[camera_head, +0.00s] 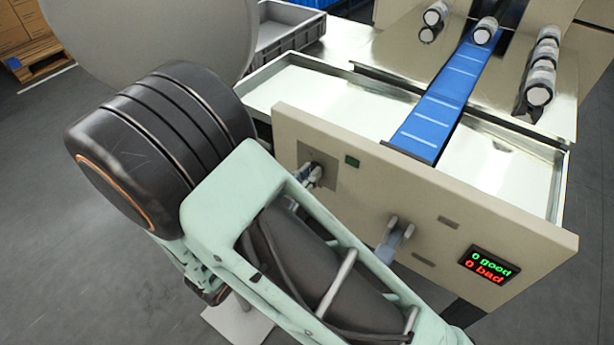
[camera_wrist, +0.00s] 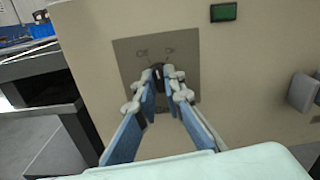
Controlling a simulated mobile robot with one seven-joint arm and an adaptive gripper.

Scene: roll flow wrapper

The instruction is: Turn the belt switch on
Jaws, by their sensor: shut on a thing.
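The belt switch is a small dark knob (camera_wrist: 158,70) on a grey square plate (camera_wrist: 128,62) in the wrist view. Two labels stand above it, seemingly "Off" on the left and "On" on the right. My gripper (camera_wrist: 161,84) is shut on the knob, with one fingertip at each side. The fingers hide part of it, so I cannot tell exactly which way it points. In the head view my gripper (camera_head: 311,176) reaches the plate (camera_head: 322,163) on the beige front panel, and the knob is hidden there.
A dark green indicator (camera_head: 352,161) sits right of the switch plate. A grey handle-like part (camera_head: 396,238) sticks out lower right. The display (camera_head: 489,264) reads 0 good, 0 bad. The blue belt (camera_head: 437,107) runs behind the panel, with several wrapped rolls (camera_head: 541,82) on a chute.

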